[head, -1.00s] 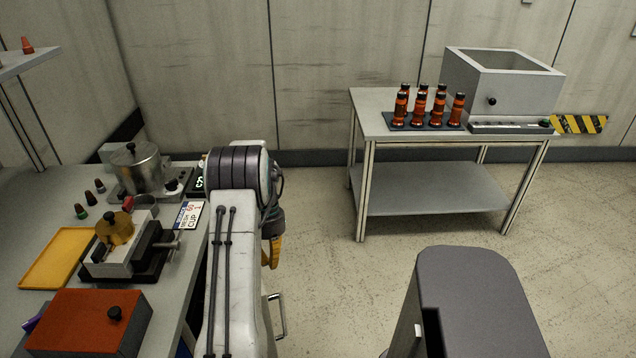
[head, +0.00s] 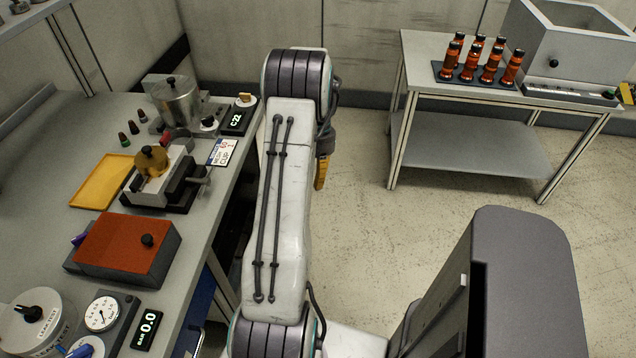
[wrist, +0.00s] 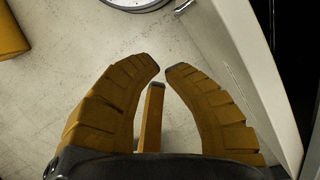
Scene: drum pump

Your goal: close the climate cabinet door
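A pale panel (wrist: 248,70) runs along the right of the wrist view, with a very dark area beyond its edge. It looks like the climate cabinet door standing open, but I cannot confirm this. A small bar (wrist: 184,7) near the panel's top left may be its handle. My gripper (wrist: 166,70) is left of the panel, with its yellow fingertips a little apart and nothing between them. A gap of floor shows between fingers and panel. In the head view only a yellow finger (head: 321,172) shows beside my arm. The cabinet cannot be made out there.
The workbench (head: 205,235) at left carries a red-topped box (head: 125,245), a yellow tray (head: 100,182) and gauges. A table (head: 415,50) with orange bottles (head: 490,62) stands at the back right. Open floor (head: 365,220) lies between them.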

